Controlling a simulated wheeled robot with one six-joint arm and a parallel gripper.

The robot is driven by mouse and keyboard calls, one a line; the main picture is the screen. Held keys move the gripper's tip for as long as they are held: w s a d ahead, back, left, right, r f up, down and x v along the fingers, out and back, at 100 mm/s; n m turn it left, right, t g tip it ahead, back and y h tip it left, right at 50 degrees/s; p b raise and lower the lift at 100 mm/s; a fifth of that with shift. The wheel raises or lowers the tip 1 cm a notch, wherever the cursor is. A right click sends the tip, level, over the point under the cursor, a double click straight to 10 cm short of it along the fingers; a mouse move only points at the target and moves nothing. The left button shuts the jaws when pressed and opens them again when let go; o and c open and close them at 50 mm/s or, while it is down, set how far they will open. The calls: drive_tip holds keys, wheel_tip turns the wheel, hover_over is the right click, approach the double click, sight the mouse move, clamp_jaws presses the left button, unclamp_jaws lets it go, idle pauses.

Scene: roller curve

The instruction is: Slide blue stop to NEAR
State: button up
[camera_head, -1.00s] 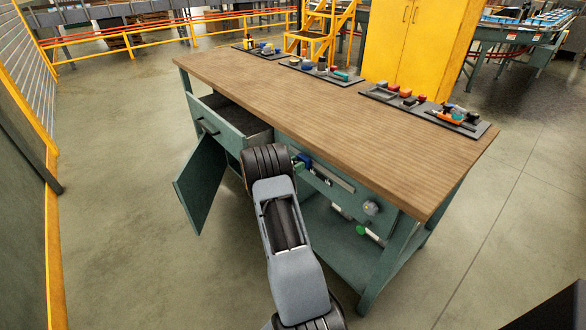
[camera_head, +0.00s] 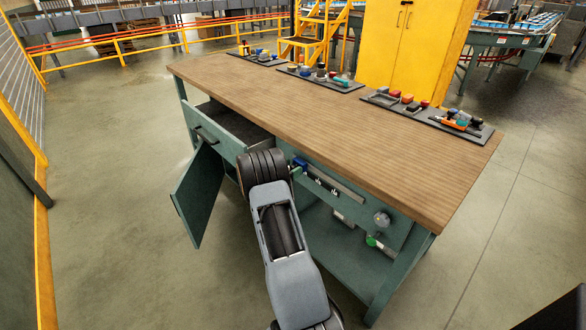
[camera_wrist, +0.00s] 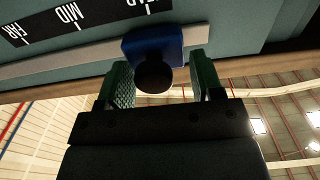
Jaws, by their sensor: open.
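The blue stop (camera_wrist: 153,45) sits on a pale rail (camera_wrist: 80,60) on the bench front, with a round black knob (camera_wrist: 153,76) facing me. In the wrist view the strip beside the rail reads FAR and MID. The stop is past MID, by a third mark whose word is cut off. My gripper (camera_wrist: 162,82) is open, with one green finger on each side of the knob. The knob is closer to the left finger, and I see no grip on it. In the head view the blue stop (camera_head: 299,162) shows small beside my wrist.
The wooden bench top (camera_head: 320,105) overhangs the rail. An open drawer (camera_head: 215,130) and an open cabinet door (camera_head: 197,195) are left of my arm. A round grey knob (camera_head: 382,219) and a green-ended part (camera_head: 371,241) are to the right on the bench front.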

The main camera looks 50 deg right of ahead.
drive_tip(key=shift+a, duration=0.1)
drive_tip(key=w+a, duration=0.1)
drive_tip(key=a, duration=1.2)
drive_tip(key=shift+a, duration=0.3)
